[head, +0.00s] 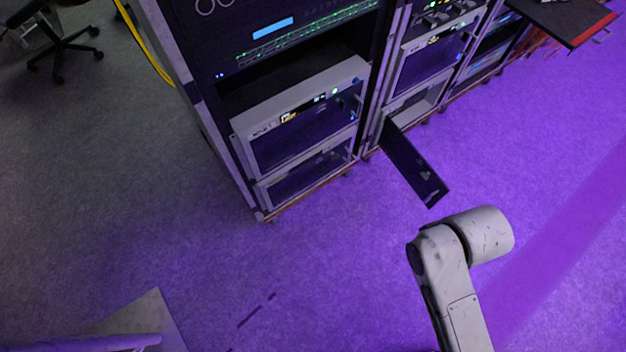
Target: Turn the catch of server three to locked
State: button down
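Server units with pale frames and dark fronts sit in a row of racks across the top of the head view. The near rack holds an upper unit (300,125) and a lower unit (305,180). In the rack to its right, a low unit (412,103) has a dark door or panel (415,165) sticking out over the floor. I cannot tell which unit is server three. The catches are too small to make out. My arm's pale links reach up at the lower right, apart from the racks. My gripper is not in view.
A yellow cable (148,45) runs along the near rack's left side. An office chair (65,45) stands at the upper left. A dark, red-edged surface (565,18) juts out at the upper right. The floor (330,270) before the racks is mostly clear.

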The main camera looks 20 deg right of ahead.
aim_at(334, 158)
jog(key=i+l, duration=0.15)
jog(key=l, duration=0.25)
jog(key=i+l, duration=0.15)
jog(key=l, duration=0.25)
jog(key=i+l, duration=0.15)
jog(key=l, duration=0.25)
jog(key=i+l, duration=0.15)
jog(key=l, duration=0.2)
